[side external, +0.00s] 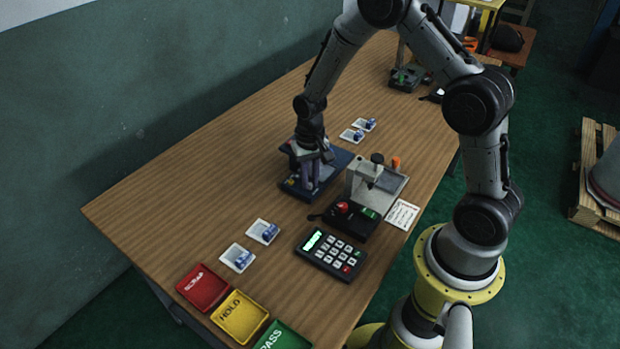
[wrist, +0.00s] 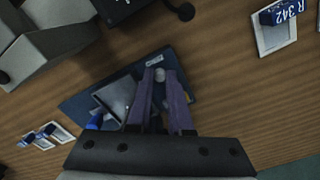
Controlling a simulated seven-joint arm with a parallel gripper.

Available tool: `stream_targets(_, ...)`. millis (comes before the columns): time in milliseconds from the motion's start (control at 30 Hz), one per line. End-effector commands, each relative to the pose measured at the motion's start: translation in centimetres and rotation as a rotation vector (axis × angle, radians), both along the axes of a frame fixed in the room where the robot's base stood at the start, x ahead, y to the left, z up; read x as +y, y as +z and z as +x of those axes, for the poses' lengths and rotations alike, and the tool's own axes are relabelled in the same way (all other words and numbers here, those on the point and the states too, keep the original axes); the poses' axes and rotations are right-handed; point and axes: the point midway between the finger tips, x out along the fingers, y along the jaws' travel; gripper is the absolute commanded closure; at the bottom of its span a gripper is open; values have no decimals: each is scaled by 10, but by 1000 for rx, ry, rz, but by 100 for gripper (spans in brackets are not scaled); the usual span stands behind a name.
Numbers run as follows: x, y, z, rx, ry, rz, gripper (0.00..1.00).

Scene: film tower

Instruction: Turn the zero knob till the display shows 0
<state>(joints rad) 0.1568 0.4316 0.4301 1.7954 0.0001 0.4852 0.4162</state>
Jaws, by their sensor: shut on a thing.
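A dark blue instrument base (side external: 340,157) lies on the table under my gripper (side external: 313,184). In the wrist view, my fingers are shut on a small light-grey round knob (wrist: 160,75) on this base (wrist: 78,103). The fingers hide the knob in the side view. A grey square plate (wrist: 116,96) sits on the base beside the fingers. A black box (side external: 352,222) with a red knob and a small green display (side external: 370,213) stands in front of the base. The figures on that display are too small to read.
A grey metal fixture (side external: 375,185) stands close to the right of my gripper. A keypad (side external: 331,254) with a lit screen, small white trays with blue pieces (side external: 264,231), and red (side external: 202,287), yellow (side external: 240,316) and green (side external: 283,337) bins are nearer the front. The table's left side is clear.

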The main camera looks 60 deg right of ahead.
Motion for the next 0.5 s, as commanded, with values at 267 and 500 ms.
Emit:
stream_targets(267,0,1,1,-3,-4,-1,100)
stream_targets(500,0,1,1,-3,-3,-1,60)
